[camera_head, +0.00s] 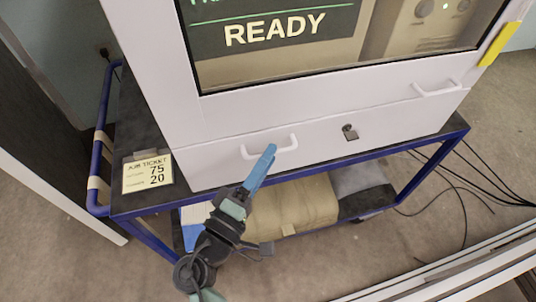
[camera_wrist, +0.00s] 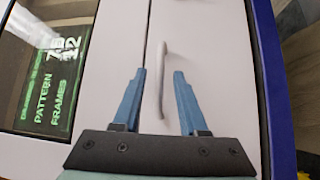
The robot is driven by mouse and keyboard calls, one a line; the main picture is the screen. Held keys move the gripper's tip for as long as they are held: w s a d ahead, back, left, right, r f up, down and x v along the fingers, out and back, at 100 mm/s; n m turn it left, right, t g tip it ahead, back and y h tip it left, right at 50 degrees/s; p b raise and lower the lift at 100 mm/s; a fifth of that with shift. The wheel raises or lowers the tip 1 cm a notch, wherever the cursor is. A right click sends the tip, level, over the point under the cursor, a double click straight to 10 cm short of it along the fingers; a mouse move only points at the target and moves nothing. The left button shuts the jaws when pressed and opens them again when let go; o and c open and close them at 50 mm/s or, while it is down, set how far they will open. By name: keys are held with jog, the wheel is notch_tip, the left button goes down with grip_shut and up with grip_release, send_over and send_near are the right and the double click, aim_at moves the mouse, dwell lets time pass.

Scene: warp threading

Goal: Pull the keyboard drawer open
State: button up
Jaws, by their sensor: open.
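The keyboard drawer (camera_head: 320,137) is the white front strip under the screen of the white cabinet, and it looks flush with the cabinet. In the wrist view, the handle (camera_wrist: 162,85) lies between the two fingers of my gripper (camera_wrist: 159,74), with a visible gap on each side. The drawer front (camera_wrist: 205,60) fills the area behind it.
The cabinet stands on a blue-framed cart (camera_head: 455,127) with a dark top. A tan sack (camera_head: 300,203) lies on the lower shelf. Black cables (camera_head: 462,190) run over the floor at right, near metal rails (camera_head: 450,275).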

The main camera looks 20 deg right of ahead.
jog(key=shift+w+d, duration=0.3)
jog(key=shift+w, duration=0.05)
grip_shut()
dwell(1.3)
